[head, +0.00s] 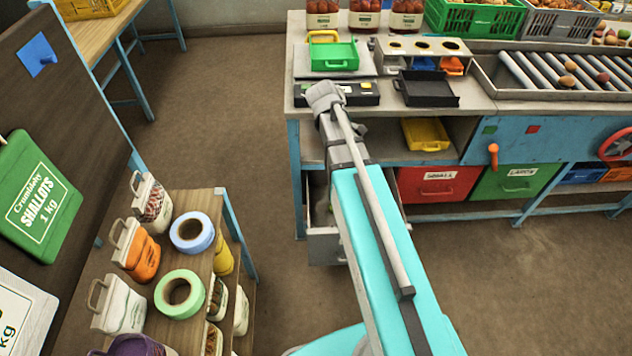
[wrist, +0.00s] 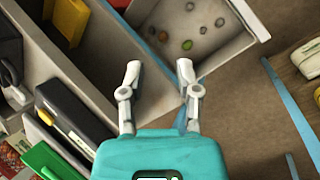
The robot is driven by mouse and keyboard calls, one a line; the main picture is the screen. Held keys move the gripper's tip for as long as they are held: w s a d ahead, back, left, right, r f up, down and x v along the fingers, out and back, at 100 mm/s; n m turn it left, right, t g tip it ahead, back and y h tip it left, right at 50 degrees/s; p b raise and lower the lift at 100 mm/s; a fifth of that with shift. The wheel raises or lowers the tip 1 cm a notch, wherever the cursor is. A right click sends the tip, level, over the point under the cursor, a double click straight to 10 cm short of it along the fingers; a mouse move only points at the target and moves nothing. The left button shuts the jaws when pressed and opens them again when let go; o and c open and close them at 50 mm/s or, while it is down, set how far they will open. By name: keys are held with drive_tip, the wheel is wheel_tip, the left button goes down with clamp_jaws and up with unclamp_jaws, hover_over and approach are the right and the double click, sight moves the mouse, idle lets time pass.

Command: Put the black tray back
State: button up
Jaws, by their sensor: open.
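The black tray (head: 427,88) lies on the bench top in the head view, in front of a box with round holes. It is empty, its handle points left, and it is to the right of my arm's end. In the wrist view a dark shape at the left edge may be part of it; I cannot tell. My gripper (wrist: 159,70) is open and empty in the wrist view, with its two pale fingers apart over the bench's front side. In the head view my own arm hides the fingers.
A yellow tray (head: 425,133) sits on the shelf below. An open grey drawer (wrist: 205,40) juts out with small round things inside. Rollers (head: 560,75) are at right.

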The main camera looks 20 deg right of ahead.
drive_tip(key=s+a+f+m+y, duration=0.2)
drive_tip(key=s+a+m+y, duration=0.3)
drive_tip(key=s+a, duration=0.6)
drive_tip(key=a, duration=0.3)
drive_tip(key=shift+s+m, duration=0.35)
drive_tip(key=shift+m, duration=0.05)
drive_tip(key=shift+d, duration=0.1)
